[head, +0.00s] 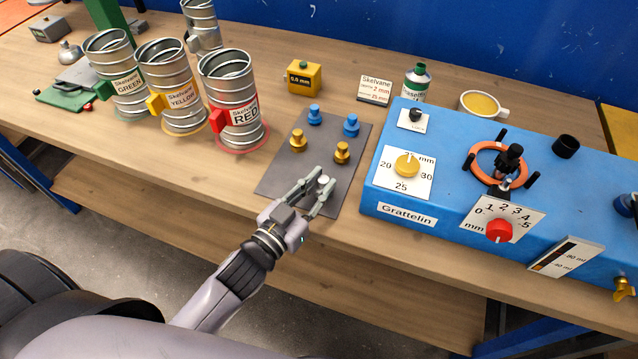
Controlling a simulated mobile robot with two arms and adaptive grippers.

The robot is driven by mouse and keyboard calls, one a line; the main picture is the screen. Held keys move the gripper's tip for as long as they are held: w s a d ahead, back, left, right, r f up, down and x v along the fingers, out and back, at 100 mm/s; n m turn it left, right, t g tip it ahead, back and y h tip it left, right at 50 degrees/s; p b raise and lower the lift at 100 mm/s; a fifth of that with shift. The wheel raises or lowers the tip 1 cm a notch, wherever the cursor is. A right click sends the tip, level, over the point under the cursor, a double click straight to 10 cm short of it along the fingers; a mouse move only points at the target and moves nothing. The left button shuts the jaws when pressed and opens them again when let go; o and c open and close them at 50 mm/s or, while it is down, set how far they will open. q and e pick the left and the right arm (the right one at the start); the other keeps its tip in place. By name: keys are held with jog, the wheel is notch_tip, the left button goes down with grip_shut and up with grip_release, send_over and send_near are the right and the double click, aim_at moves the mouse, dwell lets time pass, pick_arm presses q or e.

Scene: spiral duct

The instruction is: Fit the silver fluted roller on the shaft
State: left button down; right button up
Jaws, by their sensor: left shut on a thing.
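The small silver roller (323,181) is between the fingertips of my left gripper (319,188), over the near end of the grey mat. The gripper is shut on it. Its fluting is too small to make out, and I cannot tell whether it touches the mat. The blue Grattelin machine (400,118) stands to the right. On it is an orange ring (478,170) with black handles around a dark upright part (510,158). I cannot clearly make out the shaft there. My right gripper is not in view.
The grey mat (322,140) holds two blue rollers (314,115) (351,126) and two gold rollers (298,141) (342,153). Several metal ducts stand left, including RED (233,90). A yellow block (305,77), a bottle (416,84) and a cup (482,104) are behind.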

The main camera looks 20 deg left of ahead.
pick_arm(q)
jog(key=c, duration=1.5)
grip_release()
jog(key=shift+r, duration=0.15)
jog(key=shift+b+v, duration=1.1)
jog(key=shift+v, duration=4.9)
